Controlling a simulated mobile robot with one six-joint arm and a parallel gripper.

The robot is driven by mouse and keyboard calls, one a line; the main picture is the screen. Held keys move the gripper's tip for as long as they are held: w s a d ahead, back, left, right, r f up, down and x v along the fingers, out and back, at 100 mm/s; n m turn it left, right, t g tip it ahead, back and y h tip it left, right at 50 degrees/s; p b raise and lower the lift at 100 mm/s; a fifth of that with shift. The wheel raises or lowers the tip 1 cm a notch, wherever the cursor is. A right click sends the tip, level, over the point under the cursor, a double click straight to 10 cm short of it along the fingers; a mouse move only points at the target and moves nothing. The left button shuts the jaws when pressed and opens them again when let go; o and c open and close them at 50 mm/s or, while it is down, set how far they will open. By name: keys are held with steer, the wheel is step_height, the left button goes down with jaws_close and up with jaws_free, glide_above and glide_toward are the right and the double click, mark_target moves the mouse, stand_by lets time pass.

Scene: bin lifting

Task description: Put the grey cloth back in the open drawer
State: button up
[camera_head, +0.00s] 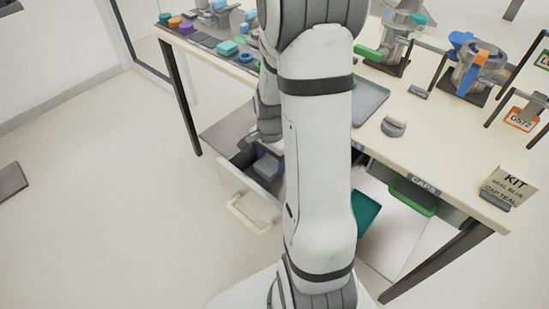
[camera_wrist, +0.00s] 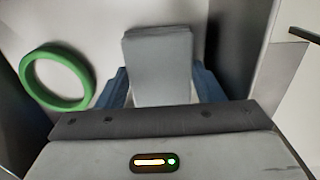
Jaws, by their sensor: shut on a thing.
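In the wrist view, a grey cloth (camera_wrist: 157,62), folded into a flat rectangle, stands between the two blue fingers of my gripper (camera_wrist: 160,90). The gripper is shut on it. In the head view, the open drawer (camera_head: 257,186) is pulled out below the table, with a pale handle (camera_head: 250,215) on its front. My wrist reaches down at the drawer's opening. My arm hides part of the drawer, and I cannot make out the cloth clearly in this view.
A green ring (camera_wrist: 57,77) lies left of the cloth in the wrist view. The table (camera_head: 440,135) above carries several colored parts, a grey tray (camera_head: 369,101) and fixtures. A drawer with a green handle (camera_head: 413,197) is at the right.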

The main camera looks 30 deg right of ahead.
mark_target(271, 162)
steer(key=shift+f, duration=0.15)
steer(key=o, duration=0.6)
step_height(271, 162, up, 12)
steer(key=p, duration=0.2)
steer(key=s+a+r+n+t, duration=0.2)
steer(key=s+a+r+n, duration=0.6)
steer(key=s+a+n, duration=0.3)
steer(key=shift+s+n, duration=0.4)
steer(key=shift+n, duration=1.1)
